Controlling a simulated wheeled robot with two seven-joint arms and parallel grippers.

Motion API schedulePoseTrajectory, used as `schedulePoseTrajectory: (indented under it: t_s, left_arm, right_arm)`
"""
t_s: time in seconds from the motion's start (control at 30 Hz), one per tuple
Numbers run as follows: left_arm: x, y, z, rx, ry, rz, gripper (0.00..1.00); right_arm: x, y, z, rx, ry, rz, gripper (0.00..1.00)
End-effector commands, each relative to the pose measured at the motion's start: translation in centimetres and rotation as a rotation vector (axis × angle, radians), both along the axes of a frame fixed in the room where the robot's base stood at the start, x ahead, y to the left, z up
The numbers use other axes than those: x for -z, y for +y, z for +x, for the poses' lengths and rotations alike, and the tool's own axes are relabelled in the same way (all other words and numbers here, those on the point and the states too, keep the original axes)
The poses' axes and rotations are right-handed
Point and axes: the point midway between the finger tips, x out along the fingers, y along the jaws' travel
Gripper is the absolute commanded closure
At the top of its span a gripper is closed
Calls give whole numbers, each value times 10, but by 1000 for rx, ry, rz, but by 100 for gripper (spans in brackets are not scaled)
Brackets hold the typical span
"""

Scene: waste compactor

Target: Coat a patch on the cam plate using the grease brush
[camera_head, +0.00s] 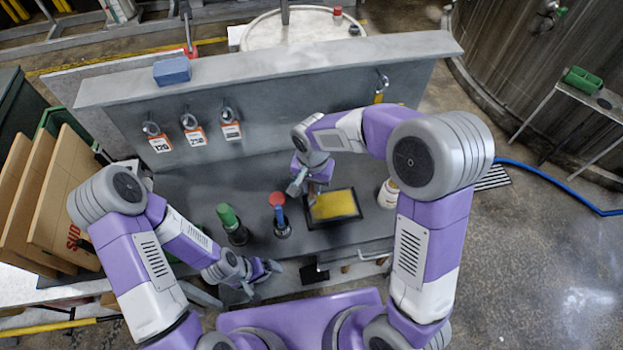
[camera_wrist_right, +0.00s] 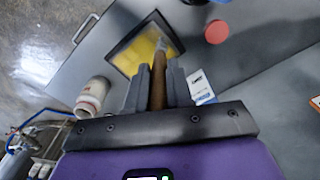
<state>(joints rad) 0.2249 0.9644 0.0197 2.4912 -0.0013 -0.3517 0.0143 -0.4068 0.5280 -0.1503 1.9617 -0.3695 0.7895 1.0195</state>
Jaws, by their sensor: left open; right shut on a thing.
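A dark-rimmed flat square with a yellow surface (camera_head: 333,206) lies on the grey bench; it also shows in the right wrist view (camera_wrist_right: 142,52). I cannot tell whether it is the cam plate or a grease tray. My right gripper (camera_head: 297,186) is at its left side and shut on the wooden handle of the grease brush (camera_wrist_right: 159,72). The brush's pale head lies over the edge of the yellow surface in the wrist view; contact cannot be told. My left gripper (camera_head: 262,279) is open and empty near the bench's front edge.
A red-topped blue object (camera_head: 278,215) and a green-topped one (camera_head: 230,221) stand left of the yellow square. A white jar (camera_head: 388,193) stands to its right. Numbered tags (camera_head: 195,135) hang on the upright panel behind. Cardboard sheets (camera_head: 55,200) stand at the left.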

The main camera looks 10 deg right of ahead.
Motion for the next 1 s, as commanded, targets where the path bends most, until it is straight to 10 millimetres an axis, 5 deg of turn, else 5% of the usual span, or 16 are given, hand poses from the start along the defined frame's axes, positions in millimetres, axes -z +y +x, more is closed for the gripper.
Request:
schedulePoseTrajectory:
  t_s: [0.67, 1.0]
  left_arm:
    - [46, 0, 0, 0, -1, 0, 0]
    - [36, 0, 0, 0, -1, 0, 0]
  right_arm:
    - [67, -1, 0, 4, 2, 0, 100]
    - [67, -29, 1, -4, 1, 0, 100]
